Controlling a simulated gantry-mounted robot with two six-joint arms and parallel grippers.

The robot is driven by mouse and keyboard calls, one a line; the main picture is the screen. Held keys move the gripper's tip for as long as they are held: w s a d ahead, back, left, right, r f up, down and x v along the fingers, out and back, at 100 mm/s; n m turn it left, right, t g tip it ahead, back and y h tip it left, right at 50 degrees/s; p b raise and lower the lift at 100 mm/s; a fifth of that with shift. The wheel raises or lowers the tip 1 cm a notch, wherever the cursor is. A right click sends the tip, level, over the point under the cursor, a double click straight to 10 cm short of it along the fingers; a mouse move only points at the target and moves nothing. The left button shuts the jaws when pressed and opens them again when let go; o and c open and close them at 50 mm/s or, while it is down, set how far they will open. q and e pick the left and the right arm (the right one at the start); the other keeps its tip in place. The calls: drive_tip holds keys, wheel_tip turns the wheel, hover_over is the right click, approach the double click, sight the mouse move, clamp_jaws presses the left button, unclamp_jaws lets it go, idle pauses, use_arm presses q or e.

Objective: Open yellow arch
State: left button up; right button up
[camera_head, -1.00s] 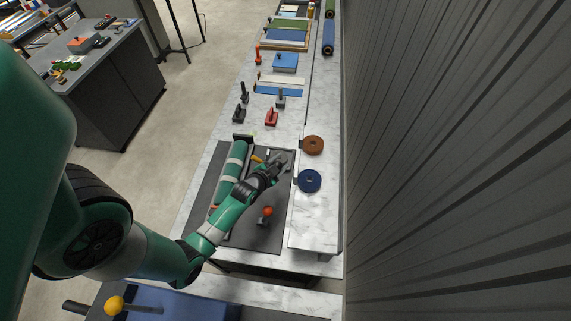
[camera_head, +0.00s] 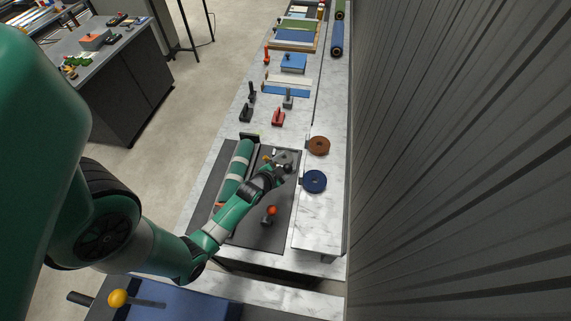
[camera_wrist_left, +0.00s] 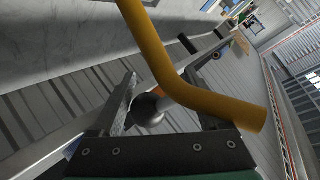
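My left gripper (camera_head: 284,160) is over the dark panel on the near bench, at the panel's upper right. In the left wrist view its fingers (camera_wrist_left: 168,108) stand apart. A dark round knob on a grey rod (camera_wrist_left: 148,109) shows between them; I cannot tell whether they touch it. A bent yellow tube, the yellow arch (camera_wrist_left: 165,65), crosses in front of the fingers in that view. In the head view only a small yellow piece (camera_head: 266,158) shows beside the gripper; the arm partly hides the area. My right gripper is not in view.
A green roll (camera_head: 236,172) lies left of my forearm. An orange-knobbed lever (camera_head: 271,211) stands on the panel (camera_head: 262,235). Brown (camera_head: 319,146) and blue (camera_head: 315,181) coils lie to the right. A ribbed grey wall (camera_head: 450,160) bounds the right side.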

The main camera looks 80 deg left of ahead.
use_arm(q)
drive_tip(key=p+v, duration=0.7)
drive_tip(key=v, duration=0.4)
drive_tip(key=shift+s+d+r+p, duration=0.15)
drive_tip(key=shift+s+d+p, duration=0.05)
drive_tip(key=shift+p, duration=0.1)
